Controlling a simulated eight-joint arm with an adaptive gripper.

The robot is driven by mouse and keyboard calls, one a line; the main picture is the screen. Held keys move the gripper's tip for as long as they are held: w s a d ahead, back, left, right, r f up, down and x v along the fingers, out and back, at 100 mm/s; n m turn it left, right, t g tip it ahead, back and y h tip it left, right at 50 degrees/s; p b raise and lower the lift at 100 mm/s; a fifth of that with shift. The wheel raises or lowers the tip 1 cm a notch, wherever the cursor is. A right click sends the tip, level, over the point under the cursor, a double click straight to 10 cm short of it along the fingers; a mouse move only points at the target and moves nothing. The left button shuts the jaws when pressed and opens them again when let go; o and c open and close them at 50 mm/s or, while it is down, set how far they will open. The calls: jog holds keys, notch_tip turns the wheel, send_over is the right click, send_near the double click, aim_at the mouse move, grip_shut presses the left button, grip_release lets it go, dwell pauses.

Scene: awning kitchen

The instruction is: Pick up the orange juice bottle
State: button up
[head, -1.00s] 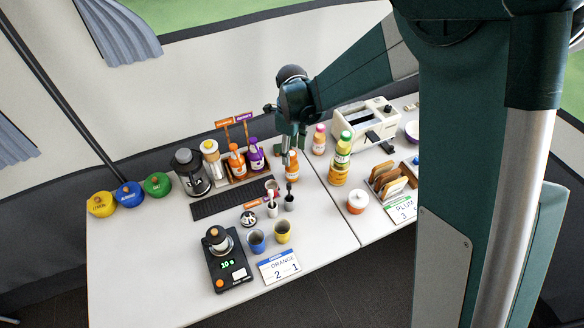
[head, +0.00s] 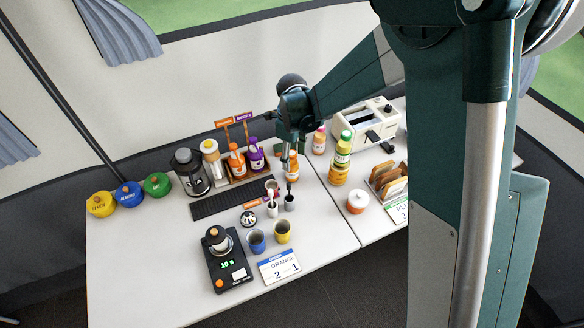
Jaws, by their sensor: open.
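My gripper (head: 289,158) is small in the head view and points down, open. Its fingers are at the front left of an orange bottle (head: 293,166), overlapping it in the picture; I cannot tell whether they touch. The fingers hide part of this bottle. A taller yellow-orange bottle with a green cap (head: 339,165) stands upright to the right. A shorter orange bottle with a pink cap (head: 319,142) stands behind them. The labels are too small to read, so I cannot tell which is the orange juice.
A rack holds orange (head: 237,162) and purple (head: 256,158) bottles left of my gripper. A white toaster (head: 362,125) stands behind right. A toast rack (head: 388,180), an orange-white jar (head: 357,202) and small cups (head: 283,232) are nearby.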

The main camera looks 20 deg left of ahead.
aim_at(292, 165)
jog(key=shift+f+b, duration=0.3)
jog(key=shift+f, duration=2.1)
jog(key=c, duration=1.1)
